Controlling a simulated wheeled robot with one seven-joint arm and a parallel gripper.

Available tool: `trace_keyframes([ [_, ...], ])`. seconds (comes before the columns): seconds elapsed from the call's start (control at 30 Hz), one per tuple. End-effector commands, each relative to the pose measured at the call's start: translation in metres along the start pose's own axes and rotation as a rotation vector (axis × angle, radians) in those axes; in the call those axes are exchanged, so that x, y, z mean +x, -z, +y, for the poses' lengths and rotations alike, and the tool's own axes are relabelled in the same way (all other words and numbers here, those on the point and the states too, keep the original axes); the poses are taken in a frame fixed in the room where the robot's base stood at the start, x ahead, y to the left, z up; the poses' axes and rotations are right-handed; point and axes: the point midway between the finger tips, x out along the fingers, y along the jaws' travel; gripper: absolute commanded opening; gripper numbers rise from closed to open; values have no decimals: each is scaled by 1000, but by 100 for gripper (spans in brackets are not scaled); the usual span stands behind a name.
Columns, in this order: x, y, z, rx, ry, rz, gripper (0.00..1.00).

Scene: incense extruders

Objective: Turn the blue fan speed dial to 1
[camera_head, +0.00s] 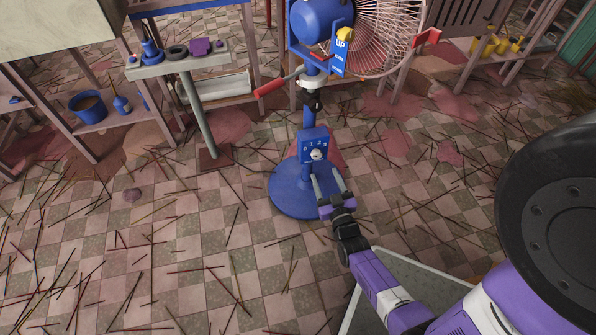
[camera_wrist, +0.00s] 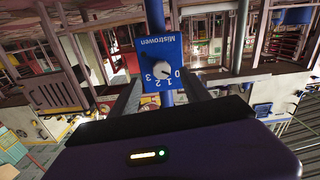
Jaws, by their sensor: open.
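The blue fan (camera_head: 322,25) stands on a round blue base (camera_head: 290,190) in the middle of the head view. A blue dial panel (camera_head: 313,142) on its post carries the numbers 0, 1, 2 and 3. A small whitish dial knob (camera_head: 316,155) sits below the numbers. The panel also shows upside down in the wrist view (camera_wrist: 155,50), with the knob (camera_wrist: 160,69) facing me. I cannot tell surely which number the knob points to. My gripper (camera_head: 326,172) is open in front of the panel, its two fingers apart with the knob showing between and beyond them.
A red-gripped handle (camera_head: 271,88) sticks out from the fan post above the panel. A narrow stand (camera_head: 190,66) with small items is at the left, near a shelf with a blue bucket (camera_head: 88,106). Incense sticks litter the tiled floor. The floor around the base is otherwise open.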

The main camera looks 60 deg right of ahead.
Motion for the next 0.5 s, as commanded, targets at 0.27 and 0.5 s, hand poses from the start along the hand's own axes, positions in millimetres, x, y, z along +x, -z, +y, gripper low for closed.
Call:
trace_keyframes([
  [0.27,24,4,0,-13,-4,24,55],
  [0.5,60,4,1,-14,-4,22,55],
])
